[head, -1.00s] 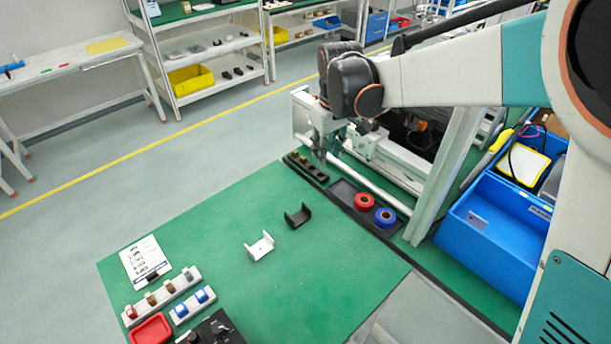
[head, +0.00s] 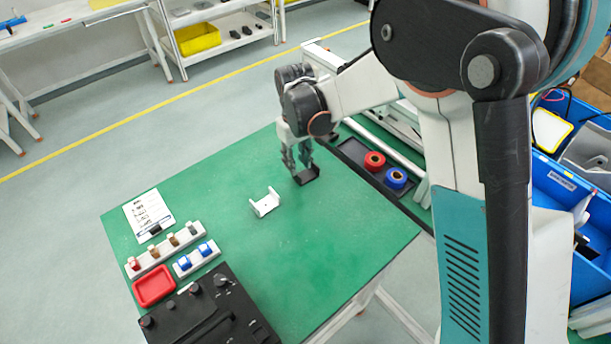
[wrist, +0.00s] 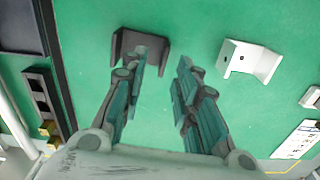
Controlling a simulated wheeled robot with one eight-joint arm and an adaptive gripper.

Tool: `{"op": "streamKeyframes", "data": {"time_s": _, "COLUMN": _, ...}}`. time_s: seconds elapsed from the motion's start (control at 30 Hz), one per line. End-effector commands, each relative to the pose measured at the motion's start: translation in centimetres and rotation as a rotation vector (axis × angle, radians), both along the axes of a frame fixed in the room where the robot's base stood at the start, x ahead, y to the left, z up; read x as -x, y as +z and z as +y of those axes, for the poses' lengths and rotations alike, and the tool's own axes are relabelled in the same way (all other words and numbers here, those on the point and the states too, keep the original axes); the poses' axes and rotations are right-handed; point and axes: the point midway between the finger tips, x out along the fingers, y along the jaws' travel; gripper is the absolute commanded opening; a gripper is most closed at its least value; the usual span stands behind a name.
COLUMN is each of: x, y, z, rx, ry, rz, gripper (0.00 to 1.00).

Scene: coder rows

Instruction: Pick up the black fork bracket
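The black fork bracket (head: 307,176) lies on the green table top (head: 330,230), right at my gripper's fingertips in the head view. In the wrist view the black fork bracket (wrist: 128,44) is near the tip of the left finger, which overlaps part of it. My gripper (head: 297,163) points down at the table. Whether a finger touches the bracket I cannot tell.
A white fork bracket (head: 265,203) lies close by on the left. A dark tray with a red roll (head: 374,161) and a blue roll (head: 396,178) is on the right. A red tray (head: 154,286) and a black device (head: 210,312) stand at the front left.

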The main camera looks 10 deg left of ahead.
Motion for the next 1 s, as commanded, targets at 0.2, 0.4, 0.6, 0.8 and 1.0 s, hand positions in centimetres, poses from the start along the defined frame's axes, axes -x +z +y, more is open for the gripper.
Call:
{"op": "streamKeyframes", "data": {"time_s": 0.2, "x": 0.2, "y": -1.4, "z": 0.1, "rx": 0.000, "ry": 0.000, "rz": 0.000, "gripper": 0.28}}
{"op": "streamKeyframes", "data": {"time_s": 0.4, "x": 0.4, "y": -4.3, "z": 0.3, "rx": 0.000, "ry": 0.000, "rz": 0.000, "gripper": 0.28}}
{"op": "streamKeyframes", "data": {"time_s": 0.6, "x": 0.4, "y": -5.5, "z": 0.3, "rx": 0.000, "ry": 0.000, "rz": 0.000, "gripper": 0.28}}
{"op": "streamKeyframes", "data": {"time_s": 0.8, "x": 0.4, "y": -5.4, "z": 0.3, "rx": 0.000, "ry": 0.000, "rz": 0.000, "gripper": 0.15}}
{"op": "streamKeyframes", "data": {"time_s": 1.0, "x": 0.4, "y": -5.3, "z": 0.3, "rx": 0.000, "ry": 0.000, "rz": 0.000, "gripper": 0.00}}
